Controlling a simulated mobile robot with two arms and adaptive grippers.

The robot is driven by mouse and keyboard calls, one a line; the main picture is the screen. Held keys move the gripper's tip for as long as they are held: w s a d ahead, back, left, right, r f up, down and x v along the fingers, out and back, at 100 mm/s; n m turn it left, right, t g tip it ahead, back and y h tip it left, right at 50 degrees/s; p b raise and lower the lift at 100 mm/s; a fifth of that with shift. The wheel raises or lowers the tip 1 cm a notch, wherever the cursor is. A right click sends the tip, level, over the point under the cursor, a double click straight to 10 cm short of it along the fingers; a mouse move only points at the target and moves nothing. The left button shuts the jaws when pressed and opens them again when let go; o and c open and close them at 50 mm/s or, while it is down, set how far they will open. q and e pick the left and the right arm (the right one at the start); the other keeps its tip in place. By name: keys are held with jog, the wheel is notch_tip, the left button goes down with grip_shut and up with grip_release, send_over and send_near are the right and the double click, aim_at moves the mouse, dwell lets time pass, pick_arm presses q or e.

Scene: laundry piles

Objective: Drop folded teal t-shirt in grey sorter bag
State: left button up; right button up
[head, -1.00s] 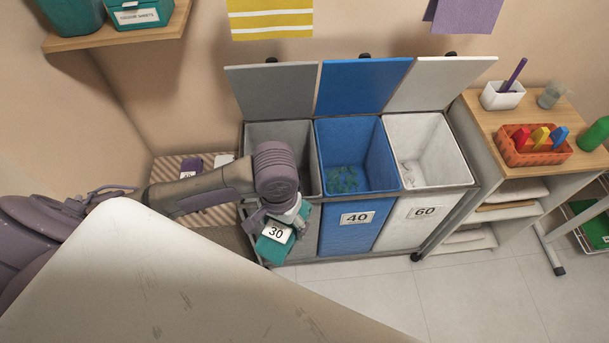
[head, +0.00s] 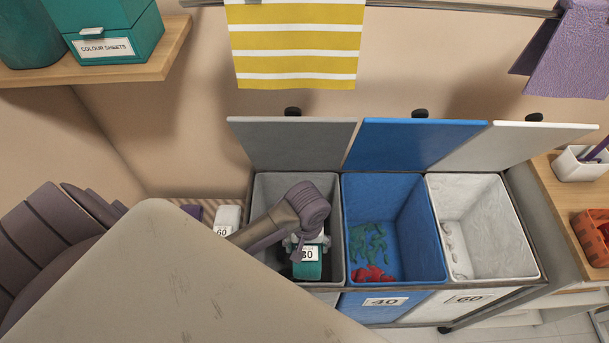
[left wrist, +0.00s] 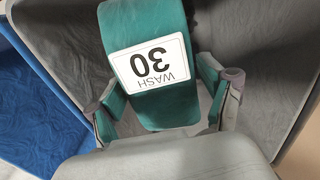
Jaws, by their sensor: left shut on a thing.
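The folded teal t-shirt (head: 308,268) has a white label reading 30. It also shows in the left wrist view (left wrist: 160,107), where the label reads WASH 30. My left gripper (head: 307,245) is shut on the shirt. In the head view it holds the shirt over the opening of the grey sorter bag (head: 265,215), the left one of three. In the left wrist view the grey bag's walls (left wrist: 265,60) surround the shirt, with a finger at each side of it (left wrist: 168,98). My right gripper does not show.
The blue bag (head: 405,215) beside it holds teal and red cloth. The white bag (head: 495,215) has a few light pieces. Open lids (head: 290,143) stand behind. A yellow striped cloth (head: 297,45) hangs above. A bundle labelled 60 (head: 227,217) lies left of the bags.

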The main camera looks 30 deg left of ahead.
pick_arm(q)
jog(key=shift+w+f+b, duration=0.1)
jog(key=shift+f+b, duration=2.3)
jog(key=shift+f, duration=8.7)
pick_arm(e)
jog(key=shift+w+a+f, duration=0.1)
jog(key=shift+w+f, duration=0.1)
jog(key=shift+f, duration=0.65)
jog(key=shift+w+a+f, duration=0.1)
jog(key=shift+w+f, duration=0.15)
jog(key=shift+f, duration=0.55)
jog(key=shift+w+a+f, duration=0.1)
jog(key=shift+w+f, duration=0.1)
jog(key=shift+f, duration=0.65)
pick_arm(q)
jog(key=shift+f+b, duration=0.35)
jog(key=shift+f, duration=0.3)
jog(key=o, duration=1.3)
jog(key=shift+c, duration=0.2)
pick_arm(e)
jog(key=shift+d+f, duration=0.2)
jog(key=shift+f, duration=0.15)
pick_arm(q)
notch_tip(320, 180, up, 13)
jog(key=p, duration=0.4)
jog(key=shift+r, duration=0.15)
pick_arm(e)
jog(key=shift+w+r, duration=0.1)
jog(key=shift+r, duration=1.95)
